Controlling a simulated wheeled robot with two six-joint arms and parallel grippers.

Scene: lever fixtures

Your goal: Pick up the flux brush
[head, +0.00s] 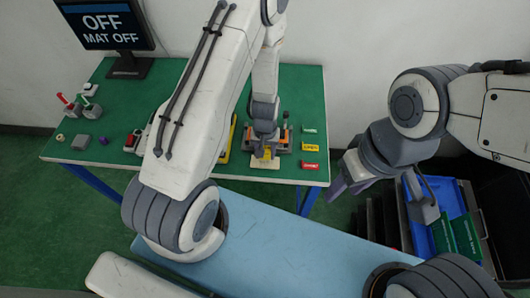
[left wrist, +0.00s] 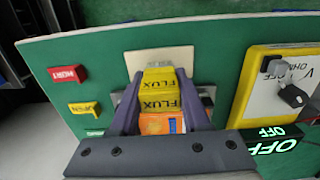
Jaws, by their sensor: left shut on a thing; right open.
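The flux brush shows as a yellow piece lettered FLUX (left wrist: 158,101) in the left wrist view, between the fingers of my left gripper (left wrist: 159,76). My left gripper is shut on it. An orange part shows nearer the palm. A pale square pad (left wrist: 158,57) lies on the green table beyond the fingertips. In the head view my left gripper (head: 264,147) is over the table's front edge area, with a bit of yellow at its tips; the fingers hide most of the brush. My right gripper (head: 345,182) is open and empty, off the table's right side.
Red (head: 310,166), yellow (head: 310,147) and green (head: 309,130) labelled blocks stand right of my left gripper. A yellow-framed meter (left wrist: 250,78) is close by on the other side. A blue bin (head: 418,236) with green boxes is at the right. A monitor (head: 106,25) reads OFF, MAT OFF.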

